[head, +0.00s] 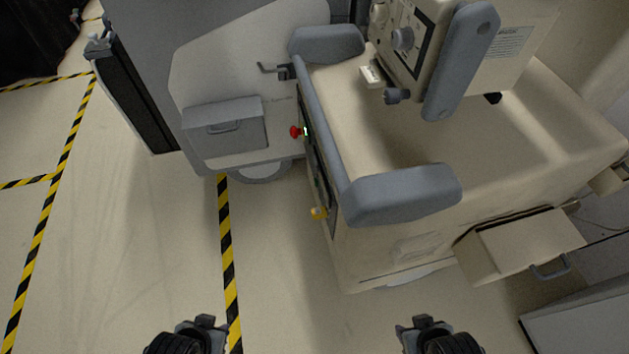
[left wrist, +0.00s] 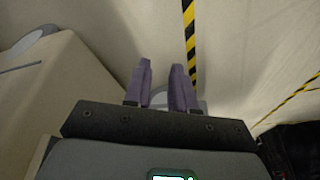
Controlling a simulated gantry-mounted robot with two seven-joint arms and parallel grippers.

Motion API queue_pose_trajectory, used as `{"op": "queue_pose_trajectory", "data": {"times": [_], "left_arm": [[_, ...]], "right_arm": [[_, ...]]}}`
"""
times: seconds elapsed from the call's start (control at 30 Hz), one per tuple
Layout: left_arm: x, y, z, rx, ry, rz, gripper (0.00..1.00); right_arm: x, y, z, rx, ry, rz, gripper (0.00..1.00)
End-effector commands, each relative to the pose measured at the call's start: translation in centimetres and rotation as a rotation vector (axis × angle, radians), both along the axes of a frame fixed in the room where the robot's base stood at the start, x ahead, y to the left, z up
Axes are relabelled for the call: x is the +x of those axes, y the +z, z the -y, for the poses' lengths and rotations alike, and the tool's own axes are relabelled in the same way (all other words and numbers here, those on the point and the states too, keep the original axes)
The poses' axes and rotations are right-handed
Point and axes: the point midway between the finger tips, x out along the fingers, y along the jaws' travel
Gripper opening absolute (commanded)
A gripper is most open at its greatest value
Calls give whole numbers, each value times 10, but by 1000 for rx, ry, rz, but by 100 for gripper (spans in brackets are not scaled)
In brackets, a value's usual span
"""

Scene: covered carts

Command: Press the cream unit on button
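The cream unit (head: 520,130) is a large cart with grey padded bumpers, standing right of centre in the head view. Its narrow dark control panel (head: 322,170) faces left and is seen at a steep angle. A red knob (head: 295,132), a small lit green spot and a yellow knob (head: 318,213) are on that side. I cannot tell which is the on button. My left gripper (head: 205,322) is at the bottom, well below the panel. Its purple fingers (left wrist: 161,85) are slightly apart and empty. My right gripper (head: 420,322) is low at the bottom; its fingers are unclear.
A grey and white cabinet (head: 225,75) with a lever stands left of the cream unit. An open drawer box (head: 520,245) sticks out at the unit's lower right. Floor with yellow-black tape (head: 226,240) is clear at lower left and between my grippers.

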Motion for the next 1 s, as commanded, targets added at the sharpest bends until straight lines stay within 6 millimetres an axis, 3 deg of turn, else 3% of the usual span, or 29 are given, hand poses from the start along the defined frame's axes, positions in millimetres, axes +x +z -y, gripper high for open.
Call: {"op": "queue_pose_trajectory", "data": {"times": [0.03, 0.17, 1.0], "left_arm": [[0, 0, 0, -1, 0, 0, 17], [0, 0, 1, -2, 1, -1, 0], [-1, 0, 2, -8, 5, -2, 0]], "right_arm": [[0, 0, 0, 0, 0, 0, 43], [0, 0, 0, -1, 0, 0, 43], [0, 0, 2, -8, 5, 0, 43]]}}
